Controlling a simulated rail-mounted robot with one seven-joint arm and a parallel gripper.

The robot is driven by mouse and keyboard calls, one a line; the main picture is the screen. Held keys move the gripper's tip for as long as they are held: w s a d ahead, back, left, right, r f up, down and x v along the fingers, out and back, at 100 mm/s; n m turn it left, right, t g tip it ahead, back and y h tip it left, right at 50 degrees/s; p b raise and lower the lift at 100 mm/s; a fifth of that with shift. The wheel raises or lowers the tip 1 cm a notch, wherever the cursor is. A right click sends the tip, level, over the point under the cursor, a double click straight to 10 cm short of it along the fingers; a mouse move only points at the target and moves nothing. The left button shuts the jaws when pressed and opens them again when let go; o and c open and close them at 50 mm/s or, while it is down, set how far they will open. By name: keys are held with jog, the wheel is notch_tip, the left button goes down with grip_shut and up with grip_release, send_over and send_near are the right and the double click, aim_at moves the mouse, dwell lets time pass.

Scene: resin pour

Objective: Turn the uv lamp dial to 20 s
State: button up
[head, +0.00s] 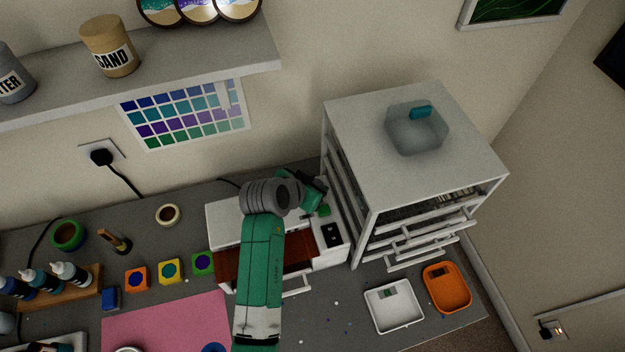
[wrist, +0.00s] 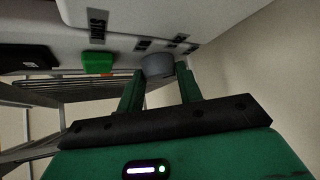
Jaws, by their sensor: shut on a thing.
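The uv lamp (head: 225,215) is a white box with a reddish-brown opening, on the grey bench in the head view. Its grey round dial (wrist: 158,66) sits between the fingertips of my gripper (wrist: 160,80) in the wrist view. My gripper is shut on the dial, with one green finger on each side. Small dark labels lie around the dial, too blurred to read, so I cannot tell its setting. A green button (wrist: 97,61) and a black panel (wrist: 28,57) are left of the dial. In the head view my arm hides the dial and part of the lamp.
A white drawer cabinet (head: 420,150) stands close to the lamp's right, a translucent tub (head: 416,130) on top. A white tray (head: 393,305) and an orange tray (head: 447,287) lie in front. Small coloured pots and a pink mat (head: 170,325) are at left. A shelf (head: 200,70) overhangs the back left.

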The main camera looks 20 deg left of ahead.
jog(key=n+y+p, duration=0.2)
jog(key=n, duration=0.1)
jog(key=shift+d+r, duration=0.2)
jog(key=shift+d+f+n+y+p, duration=0.1)
jog(key=shift+n+y+p, duration=0.5)
jog(key=shift+n+y, duration=0.65)
jog(key=shift+n, duration=0.25)
jog(key=o, duration=1)
jog(key=v, duration=0.7)
jog(key=shift+s+d+r, duration=0.1)
jog(key=shift+s+r, duration=0.15)
